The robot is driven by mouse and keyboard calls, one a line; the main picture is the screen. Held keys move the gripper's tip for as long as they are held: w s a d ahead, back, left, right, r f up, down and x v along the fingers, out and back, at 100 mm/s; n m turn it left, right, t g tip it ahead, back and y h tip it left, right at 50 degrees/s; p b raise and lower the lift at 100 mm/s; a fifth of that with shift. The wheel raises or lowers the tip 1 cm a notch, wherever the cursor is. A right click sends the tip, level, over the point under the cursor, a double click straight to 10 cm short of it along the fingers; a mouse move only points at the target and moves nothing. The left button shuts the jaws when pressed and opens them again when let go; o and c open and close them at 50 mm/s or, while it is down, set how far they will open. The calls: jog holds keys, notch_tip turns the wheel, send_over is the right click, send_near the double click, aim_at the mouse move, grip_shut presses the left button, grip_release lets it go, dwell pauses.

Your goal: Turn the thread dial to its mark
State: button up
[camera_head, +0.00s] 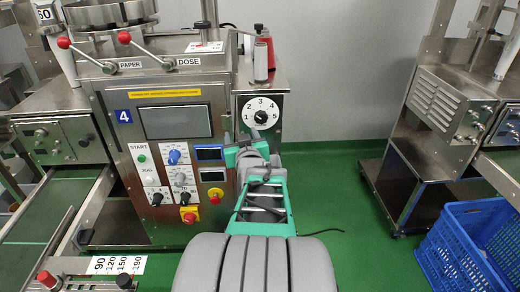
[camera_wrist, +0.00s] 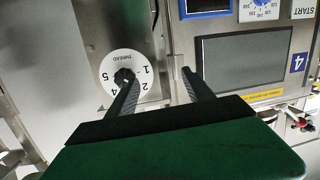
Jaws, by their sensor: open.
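The thread dial (camera_head: 261,112) is a round white plate numbered 1 to 5 with a black knob at its centre, on the steel side unit right of the control panel. It also shows upside down in the wrist view, where the plate (camera_wrist: 112,68) reads THREAD and the black knob (camera_wrist: 124,75) sits near the left finger. My gripper (camera_wrist: 160,74) is open and empty; the knob is not between its fingers. The left finger overlaps the dial's lower right part in this view; I cannot tell whether it touches. The knob's pointer direction is too small to read.
The control panel carries a dark screen (camera_head: 175,122), several buttons and a red emergency knob (camera_head: 190,216). A red thread cone (camera_head: 266,48) stands above the dial. Another steel machine (camera_head: 440,110) and a blue crate (camera_head: 468,250) are at right. Green floor is free between.

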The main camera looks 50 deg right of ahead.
aim_at(261, 118)
jog(key=s+d+m+h, duration=0.2)
jog(key=s+d+h, duration=0.1)
jog(key=s+d, duration=0.15)
jog(key=b+x, duration=0.1)
jog(key=x, duration=0.7)
jog(key=shift+d, duration=0.1)
jog(key=shift+r, duration=0.1)
grip_shut()
